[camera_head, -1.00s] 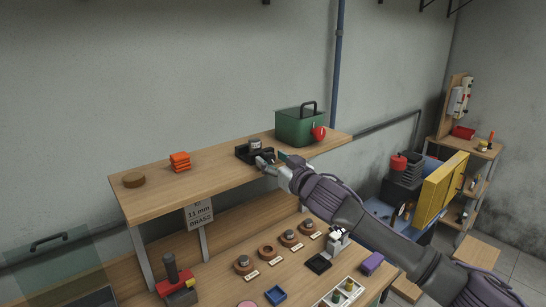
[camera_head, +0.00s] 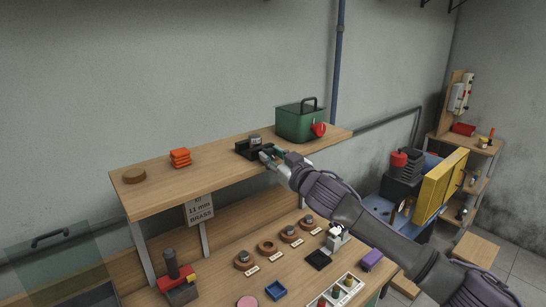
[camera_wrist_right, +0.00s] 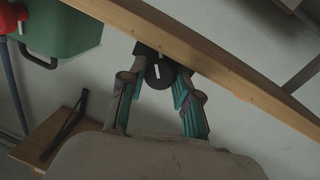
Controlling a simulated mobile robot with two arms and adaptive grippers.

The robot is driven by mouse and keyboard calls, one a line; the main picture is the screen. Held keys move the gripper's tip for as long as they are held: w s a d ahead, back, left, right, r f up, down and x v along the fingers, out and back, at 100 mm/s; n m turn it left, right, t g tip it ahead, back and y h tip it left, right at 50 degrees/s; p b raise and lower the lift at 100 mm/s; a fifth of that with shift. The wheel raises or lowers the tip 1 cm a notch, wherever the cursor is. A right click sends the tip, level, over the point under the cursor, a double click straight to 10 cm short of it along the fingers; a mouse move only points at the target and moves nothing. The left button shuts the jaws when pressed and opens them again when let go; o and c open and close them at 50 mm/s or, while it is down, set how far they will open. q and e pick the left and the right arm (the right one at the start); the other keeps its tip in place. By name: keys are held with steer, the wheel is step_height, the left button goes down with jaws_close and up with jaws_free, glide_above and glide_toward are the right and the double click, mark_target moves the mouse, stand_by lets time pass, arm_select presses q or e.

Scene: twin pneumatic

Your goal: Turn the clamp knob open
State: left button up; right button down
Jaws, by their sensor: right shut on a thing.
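The black clamp (camera_head: 246,151) sits near the front edge of the raised wooden shelf, with a grey cylindrical part (camera_head: 255,140) on it. In the right wrist view its round black knob (camera_wrist_right: 158,74) shows a white mark line, tilted slightly from upright. My right gripper (camera_head: 272,154) is at the front of the clamp. In the wrist view the teal-padded fingers of this gripper (camera_wrist_right: 158,87) stand on either side of the knob, shut on it. In the head view the gripper hides the knob. My left gripper is not in view.
A green box (camera_head: 297,125) with a red item stands right of the clamp. Orange blocks (camera_head: 180,158) and a brown disc (camera_head: 134,176) lie to the left on the shelf (camera_head: 215,160). Below, the bench holds several round parts and a red-and-black device (camera_head: 175,275).

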steer(key=c, duration=0.8)
jaws_free()
steer(key=shift+c, duration=0.2)
steer(key=shift+d, duration=0.1)
steer(key=v, duration=1.2)
